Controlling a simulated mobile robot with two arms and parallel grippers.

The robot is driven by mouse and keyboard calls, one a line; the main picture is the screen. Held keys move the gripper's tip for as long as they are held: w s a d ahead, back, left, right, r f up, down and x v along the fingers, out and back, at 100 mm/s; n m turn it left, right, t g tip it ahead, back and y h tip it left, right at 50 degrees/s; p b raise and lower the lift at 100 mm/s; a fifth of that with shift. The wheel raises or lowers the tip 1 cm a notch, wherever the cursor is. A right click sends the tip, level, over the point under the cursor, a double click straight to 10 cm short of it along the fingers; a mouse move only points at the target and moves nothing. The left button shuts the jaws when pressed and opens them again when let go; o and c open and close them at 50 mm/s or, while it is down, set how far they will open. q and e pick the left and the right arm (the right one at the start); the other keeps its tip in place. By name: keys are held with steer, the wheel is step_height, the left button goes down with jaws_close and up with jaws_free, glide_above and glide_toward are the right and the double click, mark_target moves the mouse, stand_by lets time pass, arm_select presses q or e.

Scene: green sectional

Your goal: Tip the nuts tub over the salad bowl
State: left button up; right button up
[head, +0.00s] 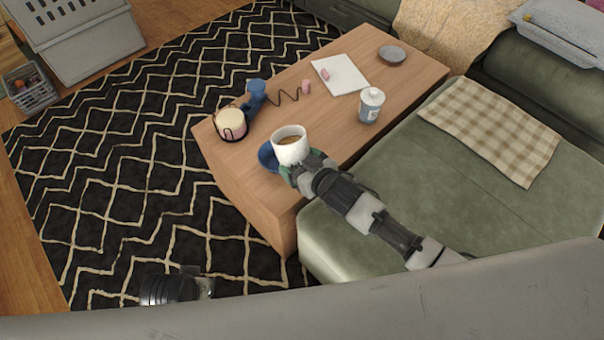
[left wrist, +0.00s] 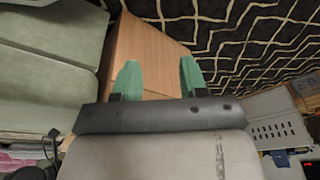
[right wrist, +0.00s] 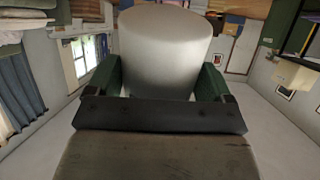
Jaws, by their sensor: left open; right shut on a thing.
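The nuts tub is a white tub (head: 290,152) with brown contents (head: 290,138). It is upright, its opening facing up. My right gripper (head: 300,165) is shut on it, and its pale wall (right wrist: 165,50) fills the space between the green fingers in the right wrist view. A blue rounded rim, perhaps the salad bowl (head: 266,156), shows just left of the tub; the tub and gripper hide the rest, and its contents cannot be seen. My left gripper (left wrist: 158,78) is open and empty, pointing toward the table's side; in the head view it is low left, away from the table.
The wooden table (head: 400,70) also holds a cream-topped pot (head: 231,122) with dark wire, a blue object (head: 256,90), a white bottle (head: 371,105), white paper (head: 340,74) and a grey dish (head: 392,54). The green sofa (head: 470,180) borders its right side; patterned rug lies left.

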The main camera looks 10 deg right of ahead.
steer(key=shift+w+d+f, duration=0.1)
steer(key=shift+w+f, duration=0.05)
steer(key=shift+f, duration=0.25)
steer(key=shift+w+d+f, duration=0.1)
steer(key=shift+w+f, duration=0.05)
steer(key=shift+f, duration=0.25)
arm_select(q)
steer(key=shift+r, duration=0.7)
arm_select(e)
steer(key=shift+s+d+f+g+h, duration=0.2)
steer(key=shift+f+g, duration=0.25)
steer(key=shift+f, duration=0.4)
steer(key=shift+s+f+g+h, duration=0.1)
steer(key=shift+f+g+h, duration=0.3)
steer(key=shift+f, duration=0.45)
steer(key=shift+s+g+p, duration=0.1)
steer(key=shift+g+p, duration=0.25)
steer(key=shift+p, duration=0.15)
steer(key=shift+f, duration=0.1)
arm_select(q)
step_height(320, 180, down, 7)
steer(key=shift+s+p, duration=0.35)
steer(key=shift+p, duration=0.1)
arm_select(e)
steer(key=shift+s, duration=0.1)
arm_select(q)
steer(key=shift+w, duration=0.1)
